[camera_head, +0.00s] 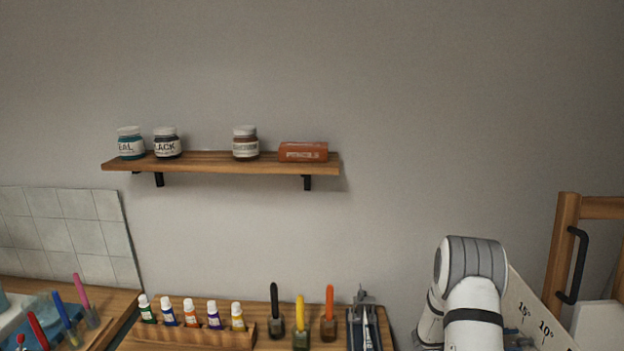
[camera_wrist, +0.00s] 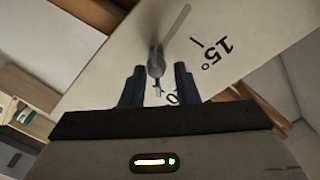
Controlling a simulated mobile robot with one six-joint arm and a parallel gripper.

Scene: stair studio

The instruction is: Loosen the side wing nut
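The wing nut (camera_wrist: 156,62) shows in the wrist view as a grey metal hub, with a thin bar or pointer (camera_wrist: 176,26) running up and right from it. It sits against a pale panel (camera_wrist: 112,60) printed with degree marks; "15°" is readable and another mark is partly hidden by a finger. My gripper (camera_wrist: 159,70) is open, its two dark fingers pointing at the panel. The hub appears between and just beyond the fingertips, with a gap on each side; I cannot tell the depth. In the head view the panel (camera_head: 532,305) stands behind my arm, and the nut and gripper are hidden.
A wooden frame with a black handle (camera_head: 577,265) stands at the right. Paint tubes (camera_head: 190,313), brushes in jars (camera_head: 301,322) and a metal tool (camera_head: 364,320) are on the bench left of my arm. A wall shelf (camera_head: 205,165) holds jars.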

